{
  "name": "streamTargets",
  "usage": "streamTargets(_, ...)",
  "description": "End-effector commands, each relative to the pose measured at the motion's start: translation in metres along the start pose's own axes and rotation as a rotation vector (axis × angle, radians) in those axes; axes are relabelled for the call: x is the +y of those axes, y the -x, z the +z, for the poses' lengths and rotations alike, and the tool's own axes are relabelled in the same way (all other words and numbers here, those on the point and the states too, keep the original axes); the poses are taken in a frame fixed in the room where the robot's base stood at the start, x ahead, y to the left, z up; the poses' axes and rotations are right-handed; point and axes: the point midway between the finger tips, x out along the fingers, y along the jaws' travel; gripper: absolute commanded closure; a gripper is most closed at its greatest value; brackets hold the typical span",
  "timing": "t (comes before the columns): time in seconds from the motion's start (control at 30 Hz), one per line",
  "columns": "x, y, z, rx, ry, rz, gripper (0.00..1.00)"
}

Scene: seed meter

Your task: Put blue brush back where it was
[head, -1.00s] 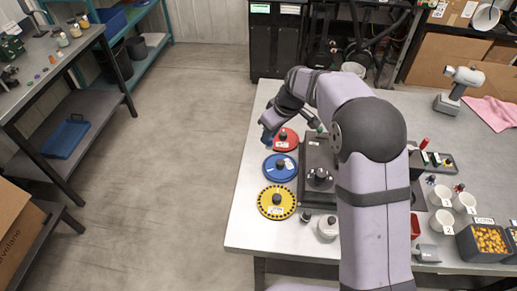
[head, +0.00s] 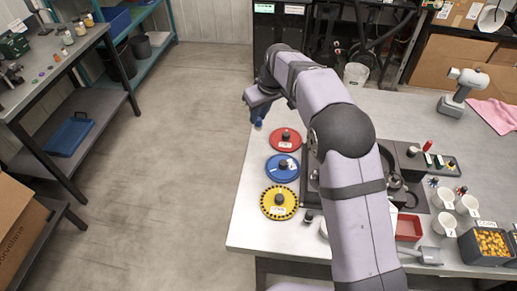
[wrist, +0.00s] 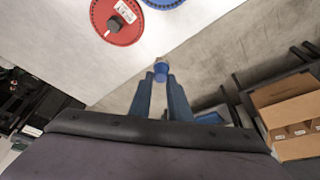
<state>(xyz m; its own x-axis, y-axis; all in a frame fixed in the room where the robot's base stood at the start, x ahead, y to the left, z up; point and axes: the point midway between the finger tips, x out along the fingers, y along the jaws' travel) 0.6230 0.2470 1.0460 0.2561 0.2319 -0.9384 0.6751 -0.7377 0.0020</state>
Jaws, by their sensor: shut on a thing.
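My gripper (wrist: 160,88) is shut on the blue brush (wrist: 161,71), whose blue body and pale tip show between the blue-grey fingers in the wrist view. In the head view, my gripper (head: 257,115) hangs near the table's far left edge, above and to the left of the red disc (head: 286,139). The brush is too small to tell apart from the fingers there. The red disc also shows in the wrist view (wrist: 117,22), apart from the brush. The brush appears held clear of the table (head: 262,235).
The blue disc (head: 283,167) and yellow disc (head: 279,202) lie nearer along the left edge. My arm partly hides the dark seed meter base (head: 309,180). A red tray (head: 408,228), white cups (head: 443,197) and a seed bin (head: 487,245) stand at right.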

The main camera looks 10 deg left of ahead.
Motion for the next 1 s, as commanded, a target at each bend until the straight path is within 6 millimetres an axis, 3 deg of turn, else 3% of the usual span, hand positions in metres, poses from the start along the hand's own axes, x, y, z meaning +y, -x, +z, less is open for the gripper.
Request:
streamTargets(0.17,0.000,-0.008,0.003,-0.002,-0.002,-0.001,1.00)
streamTargets(0.5,0.000,-0.052,0.019,-0.001,-0.001,-0.001,1.00)
streamTargets(0.8,0.000,-0.062,0.023,0.000,-0.001,0.000,1.00)
streamTargets(1.0,-0.001,-0.082,0.031,-0.002,-0.001,-0.002,1.00)
